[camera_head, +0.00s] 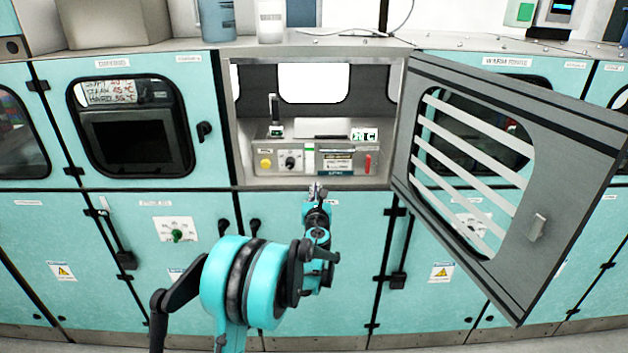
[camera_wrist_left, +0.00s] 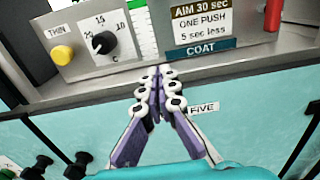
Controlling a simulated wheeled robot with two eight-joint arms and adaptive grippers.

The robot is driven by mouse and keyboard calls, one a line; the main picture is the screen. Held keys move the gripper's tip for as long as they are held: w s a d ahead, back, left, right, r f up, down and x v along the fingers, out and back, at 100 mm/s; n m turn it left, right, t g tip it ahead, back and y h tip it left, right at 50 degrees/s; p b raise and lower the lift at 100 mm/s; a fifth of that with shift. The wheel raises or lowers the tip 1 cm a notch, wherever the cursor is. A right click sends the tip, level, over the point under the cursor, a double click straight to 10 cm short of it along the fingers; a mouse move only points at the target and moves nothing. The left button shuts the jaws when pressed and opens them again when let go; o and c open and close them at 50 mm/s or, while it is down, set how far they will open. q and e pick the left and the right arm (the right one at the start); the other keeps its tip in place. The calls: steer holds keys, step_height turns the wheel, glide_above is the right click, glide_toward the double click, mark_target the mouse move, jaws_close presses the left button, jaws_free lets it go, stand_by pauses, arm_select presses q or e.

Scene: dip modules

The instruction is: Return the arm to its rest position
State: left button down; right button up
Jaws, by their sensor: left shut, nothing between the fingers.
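My left arm reaches forward in the head view, and its gripper (camera_head: 317,190) is in front of the lower edge of an open cabinet compartment. In the left wrist view the two fingers of the gripper (camera_wrist_left: 160,85) meet at the tips, shut and empty. They are near the metal ledge (camera_wrist_left: 230,72) below a control panel; I cannot tell whether they touch it. The panel (camera_head: 312,163) stands inside the compartment with a yellow button (camera_head: 266,163), a black dial (camera_head: 291,160) and a red handle (camera_head: 367,163). My right gripper is not in view.
The compartment's grey slatted door (camera_head: 577,190) stands open to the right and projects forward. Teal cabinets with closed doors (camera_head: 75,240) line the front. A blue container (camera_head: 217,20) and a white container (camera_head: 271,22) stand on the counter.

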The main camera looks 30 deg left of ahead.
arm_select(q)
steer(key=v, duration=0.4)
steer(key=shift+s+d+p, duration=0.15)
steer(key=shift+s+p, duration=0.15)
